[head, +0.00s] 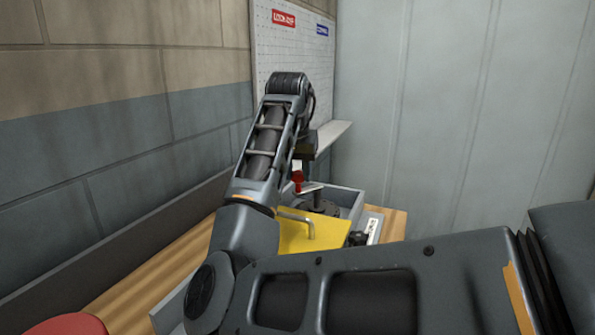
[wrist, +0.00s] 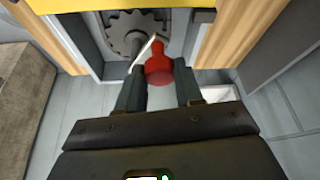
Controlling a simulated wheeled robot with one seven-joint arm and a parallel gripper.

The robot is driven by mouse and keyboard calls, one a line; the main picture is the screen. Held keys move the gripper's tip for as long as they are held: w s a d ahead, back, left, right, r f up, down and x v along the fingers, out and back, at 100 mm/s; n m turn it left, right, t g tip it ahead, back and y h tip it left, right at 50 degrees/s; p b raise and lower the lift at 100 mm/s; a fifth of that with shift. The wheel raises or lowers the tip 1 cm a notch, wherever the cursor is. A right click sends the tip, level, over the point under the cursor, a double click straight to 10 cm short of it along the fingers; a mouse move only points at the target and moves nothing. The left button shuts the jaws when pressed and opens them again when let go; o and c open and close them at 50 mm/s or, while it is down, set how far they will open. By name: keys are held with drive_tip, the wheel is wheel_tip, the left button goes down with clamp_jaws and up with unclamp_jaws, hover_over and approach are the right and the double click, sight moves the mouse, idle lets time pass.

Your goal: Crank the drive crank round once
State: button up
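The drive crank has a red knob (wrist: 158,66) on a thin silver arm (wrist: 146,48), beside a dark toothed gear (wrist: 128,22). In the head view the red knob (head: 297,177) and the crank arm (head: 311,188) show just below my gripper. My gripper (wrist: 161,72) points at the knob, with one finger on each side of it in the wrist view. The fingers are apart, with narrow gaps beside the knob; I see no clear contact. In the head view my arm hides most of the gripper and its fingertips.
A yellow cover (head: 312,232) with a metal handle lies in front of the crank on the grey housing (head: 345,199). A wooden tabletop (head: 135,290) surrounds it. A brick wall stands left, a pegboard (head: 290,55) behind. A red round object (head: 68,325) sits at lower left.

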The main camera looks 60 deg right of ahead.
clamp_jaws()
